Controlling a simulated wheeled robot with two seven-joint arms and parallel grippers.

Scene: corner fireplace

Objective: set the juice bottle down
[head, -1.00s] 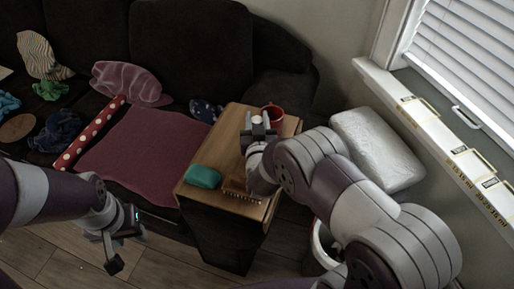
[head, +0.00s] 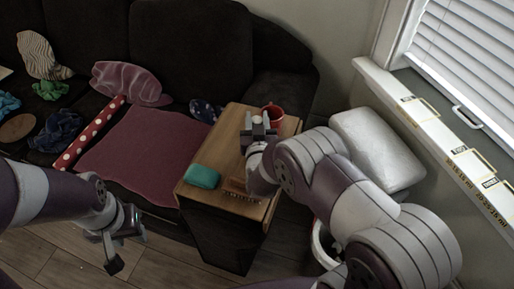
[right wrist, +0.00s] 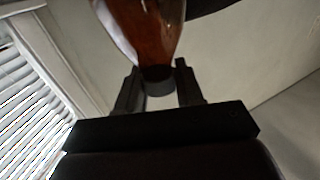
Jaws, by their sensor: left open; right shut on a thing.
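The juice bottle (right wrist: 147,28) shows in the right wrist view as a glossy red-brown body that narrows to a dark neck end. My right gripper (right wrist: 159,88) is shut on that narrow end, one finger on each side. In the head view my right gripper (head: 258,122) is over the wooden side table (head: 226,147), just left of the red mug. The bottle is mostly hidden there, and I cannot tell whether its base touches the tabletop. My left gripper (head: 122,246) is open and empty at lower left, above the floor.
The red mug (head: 273,112) stands at the table's far right. A teal object (head: 202,176) and a brown spiral-edged item (head: 238,188) lie at its near edge. A dark sofa (head: 185,50) is behind. A white cushion-like block (head: 375,148) and a bin (head: 322,243) are right.

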